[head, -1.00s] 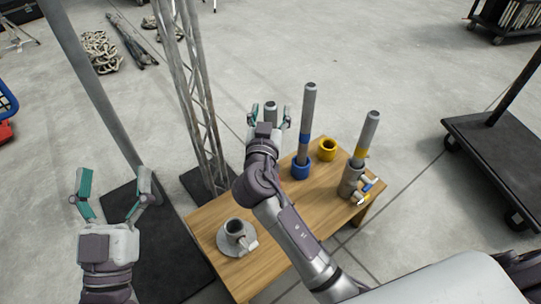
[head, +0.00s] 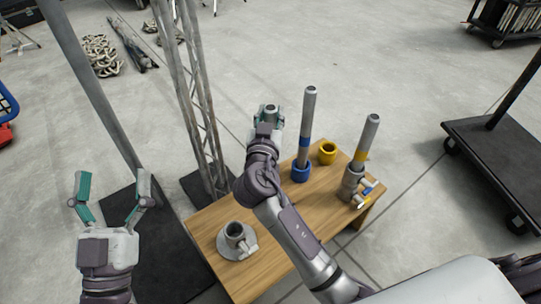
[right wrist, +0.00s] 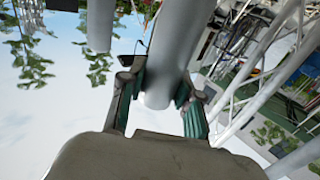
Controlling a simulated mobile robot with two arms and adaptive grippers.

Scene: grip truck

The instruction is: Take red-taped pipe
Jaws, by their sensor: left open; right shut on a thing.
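My right gripper (head: 268,117) is shut on a grey pipe (head: 270,107), whose top end shows between the fingers in the head view. In the right wrist view the same grey pipe (right wrist: 168,60) runs between the two fingers. No red tape is visible; my arm and hand hide the lower pipe and its base. My left gripper (head: 110,188) is open and empty, left of the table.
The wooden table (head: 275,262) carries a blue-taped pipe (head: 305,125) in a blue holder, a yellow-taped pipe (head: 366,138) in a grey valve fitting, an empty yellow ring holder (head: 327,152) and a grey flanged fitting (head: 235,235). A metal truss (head: 190,70) stands behind the table's left side.

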